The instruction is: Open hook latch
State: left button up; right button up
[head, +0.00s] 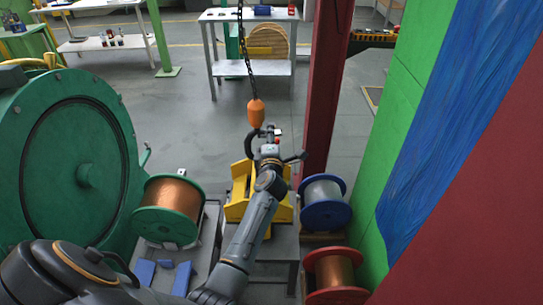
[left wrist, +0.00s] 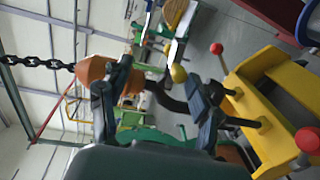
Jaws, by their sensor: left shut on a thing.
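An orange hook block (head: 256,112) hangs on a dark chain, with a curved black hook (head: 251,143) below it. In the left wrist view the orange block (left wrist: 97,72) lies sideways and the hook (left wrist: 165,97) curves between my dark fingers. A yellow ball knob (left wrist: 179,74) shows beside the hook; I cannot tell for certain whether it belongs to the latch. My left gripper (head: 268,135) is at the hook, and in the left wrist view it (left wrist: 160,80) is shut on the hook with its fingers well apart. The latch itself is not clear. My right gripper is not in view.
A yellow stand (head: 236,210) is below the hook; red knobs (left wrist: 216,48) show by it. A green-flanged copper spool (head: 168,208) is to the left, a blue spool (head: 324,203) and a red spool (head: 334,272) to the right. A dark red post (head: 325,100) rises close by.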

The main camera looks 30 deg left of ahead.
pick_arm(q)
jog(key=r+p+v, duration=0.1)
jog(key=p+v, duration=0.2)
jog(key=v, duration=1)
jog(key=shift+s+r+p, duration=0.2)
jog(key=shift+r+p, duration=0.15)
jog(key=shift+r, duration=0.05)
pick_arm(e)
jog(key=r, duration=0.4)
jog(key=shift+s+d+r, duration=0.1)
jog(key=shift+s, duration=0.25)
